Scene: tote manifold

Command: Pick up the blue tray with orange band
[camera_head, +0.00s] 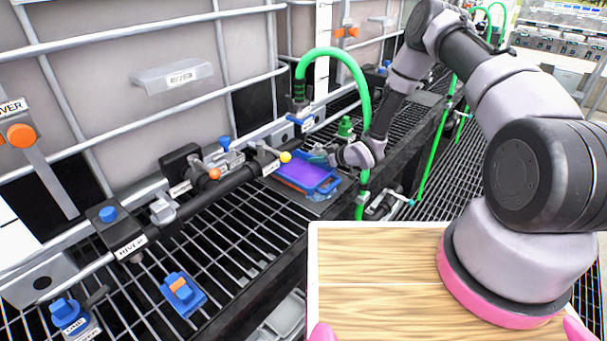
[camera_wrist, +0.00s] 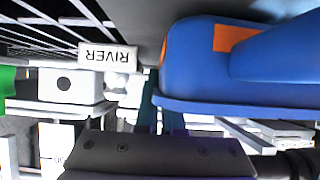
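The blue tray with an orange band (camera_head: 328,187) sits on a flat plate at the edge of the grating in the head view, with a purple inside. My gripper (camera_head: 322,157) is at the tray's far right rim, low and close to it. In the wrist view a large blue body with an orange patch (camera_wrist: 200,75), apparently the tray, fills the upper right. My gripper's fingers (camera_wrist: 159,121) reach up to the left end of its blue rim. I cannot tell whether they touch or hold the rim; the fingertips are partly hidden.
A smaller blue piece with an orange top (camera_head: 183,294) lies on the grating at the front left. A green hose (camera_head: 357,80) arches down beside my gripper. A dark pipe with valves (camera_head: 200,195) runs left of the tray. A wooden board (camera_head: 375,275) is at the front right.

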